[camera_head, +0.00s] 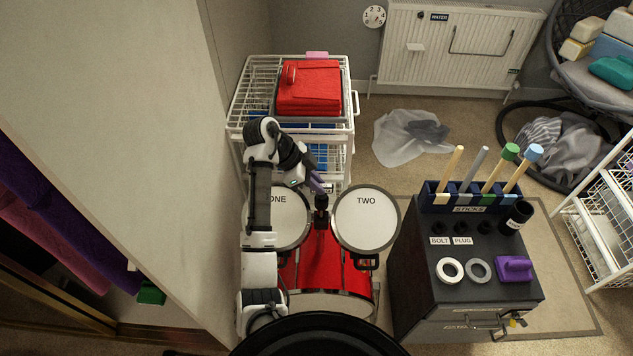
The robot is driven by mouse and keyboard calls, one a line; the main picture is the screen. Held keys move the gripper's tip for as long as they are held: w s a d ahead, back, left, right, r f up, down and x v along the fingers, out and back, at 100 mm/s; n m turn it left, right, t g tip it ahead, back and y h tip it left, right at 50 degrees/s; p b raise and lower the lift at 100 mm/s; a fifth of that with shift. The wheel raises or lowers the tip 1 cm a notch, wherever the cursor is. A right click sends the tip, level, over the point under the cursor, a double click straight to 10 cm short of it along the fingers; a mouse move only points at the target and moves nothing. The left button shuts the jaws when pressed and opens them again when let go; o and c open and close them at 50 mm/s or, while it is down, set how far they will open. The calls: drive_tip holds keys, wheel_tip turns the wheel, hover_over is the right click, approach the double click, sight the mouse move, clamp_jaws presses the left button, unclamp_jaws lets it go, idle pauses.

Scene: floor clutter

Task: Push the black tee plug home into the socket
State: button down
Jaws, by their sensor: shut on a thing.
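A red drum (308,262) stands on the floor, with round white pads marked ONE (283,222) and TWO (366,218) above it. My arm reaches up past the left pad and bends down to the right. My gripper (318,190) is between the two pads, shut on a black piece that looks like the tee plug (321,201). The plug's lower part stands upright over the top of the red drum. The socket is hidden or too small to make out, so I cannot tell how deep the plug sits.
A dark cabinet (420,280) on the right carries a stick rack (468,198), two rings and a purple block (514,268). A pale wall panel (110,130) is close on the left.

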drive_tip(key=shift+f+b, duration=0.45)
drive_tip(key=shift+f, duration=0.25)
drive_tip(key=c, duration=1.4)
unclamp_jaws()
drive_tip(key=shift+o, duration=0.2)
drive_tip(key=v, duration=1.4)
drive_tip(key=shift+d+f, duration=0.1)
